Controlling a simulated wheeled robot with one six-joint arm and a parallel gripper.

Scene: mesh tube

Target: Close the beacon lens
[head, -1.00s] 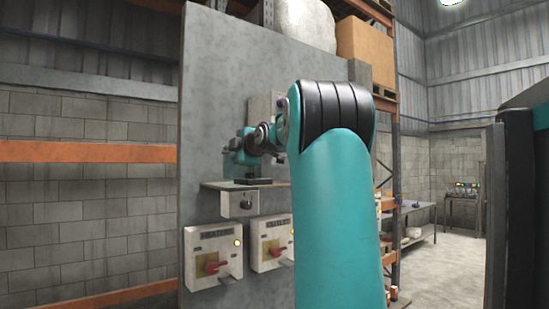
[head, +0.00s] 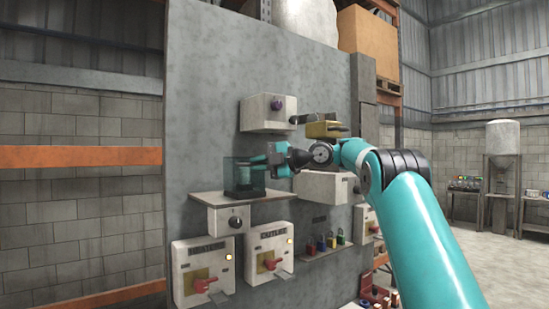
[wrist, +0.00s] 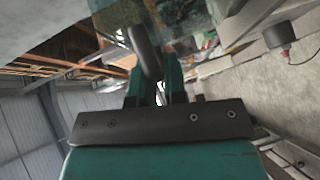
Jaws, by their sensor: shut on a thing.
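The beacon lens (head: 233,172) is a see-through dark teal box. It stands over a dark base on a grey shelf (head: 265,195), and a pale upright shape shows inside it. My gripper (head: 272,160) is at the right side of the box. In the wrist view, my gripper (wrist: 153,85) has its two teal fingers on either side of a grey rod-like handle (wrist: 145,50), shut on it. The handle runs up to the see-through lens (wrist: 165,14) at the top of that view. The far end of the handle's joint is hidden.
A control box with a knob (head: 229,219) hangs under the shelf. Two switch boxes with red handles (head: 205,272) (head: 270,255) are below. A box with a purple knob (head: 268,113) is above.

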